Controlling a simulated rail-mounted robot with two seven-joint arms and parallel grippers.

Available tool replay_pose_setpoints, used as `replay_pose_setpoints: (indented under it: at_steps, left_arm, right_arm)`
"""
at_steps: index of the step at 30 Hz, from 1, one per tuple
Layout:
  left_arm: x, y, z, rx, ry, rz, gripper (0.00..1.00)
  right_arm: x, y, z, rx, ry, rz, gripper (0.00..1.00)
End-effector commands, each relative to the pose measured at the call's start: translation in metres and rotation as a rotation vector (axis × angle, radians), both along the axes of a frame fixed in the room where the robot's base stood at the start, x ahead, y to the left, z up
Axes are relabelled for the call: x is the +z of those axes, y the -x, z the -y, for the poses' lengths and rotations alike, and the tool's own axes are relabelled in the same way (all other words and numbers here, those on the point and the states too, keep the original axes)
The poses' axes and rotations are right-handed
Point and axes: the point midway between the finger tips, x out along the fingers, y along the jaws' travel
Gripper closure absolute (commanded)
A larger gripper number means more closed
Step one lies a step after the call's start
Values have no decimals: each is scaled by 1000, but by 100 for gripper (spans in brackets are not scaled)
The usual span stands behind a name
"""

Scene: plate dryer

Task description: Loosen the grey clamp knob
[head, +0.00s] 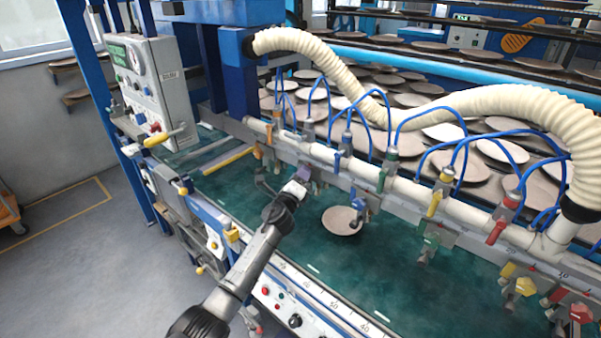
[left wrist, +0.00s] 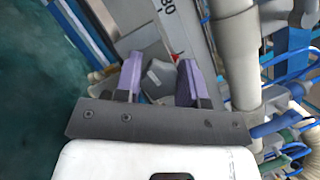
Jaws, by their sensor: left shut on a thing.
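The grey clamp knob (left wrist: 159,76) shows in the left wrist view between the two purple fingers of my left gripper (left wrist: 160,80). The fingers stand on either side of it and are shut on it. Behind it is a grey rail with printed numbers and a red mark. In the head view my left gripper (head: 300,183) reaches up from the lower middle to the rail below the white pipe, and the gripper hides the knob there. My right gripper does not show in either view.
A white pipe (head: 321,152) with blue hoses and coloured valve levers runs along the rail. A brown plate (head: 342,221) lies on the green belt (head: 290,237) right of my arm. A grey control box (head: 148,85) stands at the left. Many plates lie behind the rail.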

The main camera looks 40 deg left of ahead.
Motion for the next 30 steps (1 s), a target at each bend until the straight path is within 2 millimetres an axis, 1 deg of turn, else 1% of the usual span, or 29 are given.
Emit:
replay_pose_setpoints:
  at_steps: [1,17,30]
  left_arm:
    - [6,0,0,0,40,-4,87]
    - [6,0,0,1,540,-24,87]
    - [5,0,-1,3,956,-42,87]
  right_arm:
    - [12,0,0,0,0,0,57]
    - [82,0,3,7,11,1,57]
    - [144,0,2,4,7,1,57]
